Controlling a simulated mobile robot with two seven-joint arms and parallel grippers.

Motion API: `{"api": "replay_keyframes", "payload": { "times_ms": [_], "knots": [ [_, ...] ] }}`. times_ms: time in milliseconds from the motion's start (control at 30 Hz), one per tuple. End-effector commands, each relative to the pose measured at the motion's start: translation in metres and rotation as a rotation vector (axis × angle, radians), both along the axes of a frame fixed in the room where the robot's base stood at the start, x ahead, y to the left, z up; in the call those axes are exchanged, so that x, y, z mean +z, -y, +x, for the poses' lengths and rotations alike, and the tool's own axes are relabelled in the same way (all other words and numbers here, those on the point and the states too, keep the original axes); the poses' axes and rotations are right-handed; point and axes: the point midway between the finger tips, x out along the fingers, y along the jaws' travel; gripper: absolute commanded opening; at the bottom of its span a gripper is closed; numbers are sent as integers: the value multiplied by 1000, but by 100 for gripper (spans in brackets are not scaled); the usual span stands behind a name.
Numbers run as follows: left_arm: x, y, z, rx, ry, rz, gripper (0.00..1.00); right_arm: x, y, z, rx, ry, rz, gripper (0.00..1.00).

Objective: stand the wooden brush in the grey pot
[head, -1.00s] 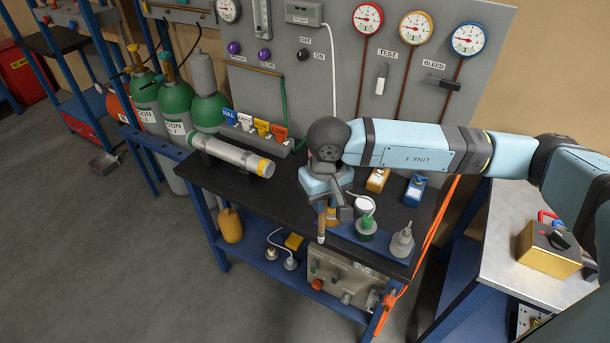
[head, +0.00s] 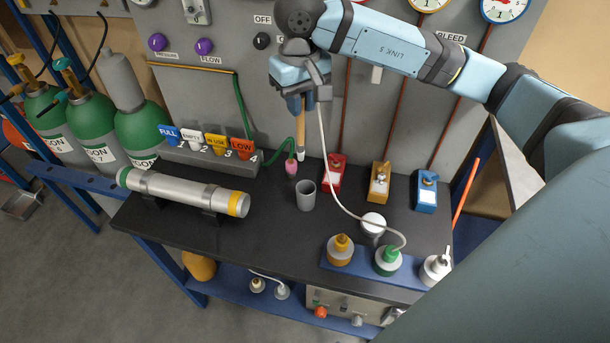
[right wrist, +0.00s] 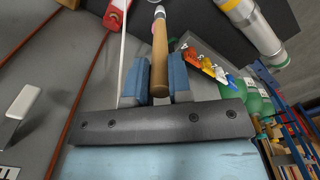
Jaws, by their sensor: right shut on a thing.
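My right gripper (head: 298,100) is shut on the wooden brush (head: 299,125), which hangs nearly upright with its pale tip down. In the right wrist view the brush (right wrist: 160,55) runs between the two blue fingers (right wrist: 161,85). The grey pot (head: 305,196) stands upright on the black bench top; its open mouth faces up and no brush shows in it. In the head view the brush tip appears just above the pot's rim and slightly left, apart from it. My left gripper is in neither current view.
A pink-tipped green cable (head: 291,167) lies close behind the pot. A red block (head: 335,170) and a white cable (head: 325,150) are close right. A metal cylinder (head: 180,192) lies left. A blue tray (head: 360,262) with bottles is at the front right.

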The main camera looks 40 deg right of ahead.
Motion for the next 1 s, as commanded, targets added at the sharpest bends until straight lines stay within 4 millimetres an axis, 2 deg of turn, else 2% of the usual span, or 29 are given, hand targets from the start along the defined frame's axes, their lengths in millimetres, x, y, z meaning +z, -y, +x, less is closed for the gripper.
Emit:
{"api": "replay_keyframes", "payload": {
  "times_ms": [33, 133, 200, 267, 600, 700, 800, 1000],
  "knots": [
    [-17, 0, -1, -2, -6, 2, 43, 0, 6, 0, -5, 4, 1, 0],
    [-21, -1, -2, -3, -7, 4, 43, 8, 13, -1, -8, 2, 1, 0],
    [-19, -2, -2, -3, -6, 6, 43, 4, 15, -2, -9, -1, 1, 0],
    [-15, -3, -2, -2, -4, 6, 43, -7, 15, -3, -8, -5, 0, 0],
    [1, -4, 1, 0, 9, 6, 43, -98, 15, -3, -9, -6, 0, 0],
    [4, -4, 1, 0, 10, 6, 43, -119, 14, -3, -8, -4, 1, 0],
    [4, -4, 1, 0, 9, 6, 43, -133, 14, -2, -8, -2, 2, 0],
    [1, -5, 0, -1, 2, 8, 43, -147, 14, -2, -7, -1, 2, 0]
  ]
}}
